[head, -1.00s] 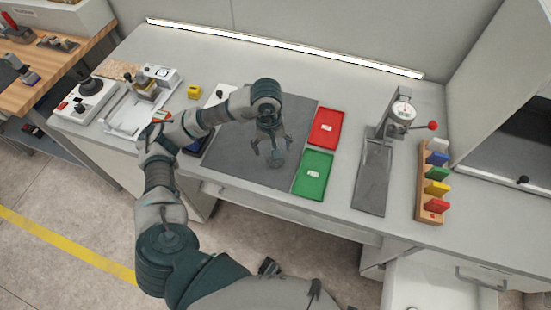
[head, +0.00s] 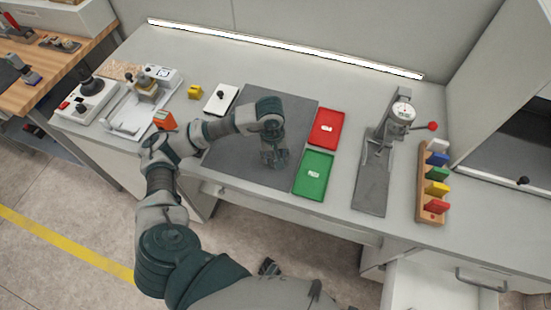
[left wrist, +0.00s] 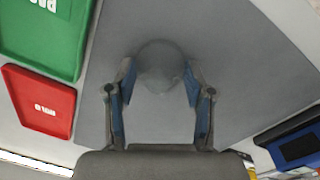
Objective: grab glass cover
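The glass cover is a small, see-through grey dome (left wrist: 160,62) on the dark grey mat (head: 225,155). In the left wrist view it sits between the blue-padded fingertips of my left gripper (left wrist: 159,76), with one finger at each side. The pads appear to touch its edges. In the head view my left gripper (head: 273,158) points down at the mat and mostly hides the cover. Whether the cover is lifted off the mat cannot be told. My right gripper is not in view.
A green tray (head: 313,188) and a red tray (head: 322,139) lie just right of the mat. Further right are a dial gauge stand (head: 401,112) and a rack of coloured blocks (head: 423,190). A white plate (head: 215,105) and a coating device (head: 140,105) are left.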

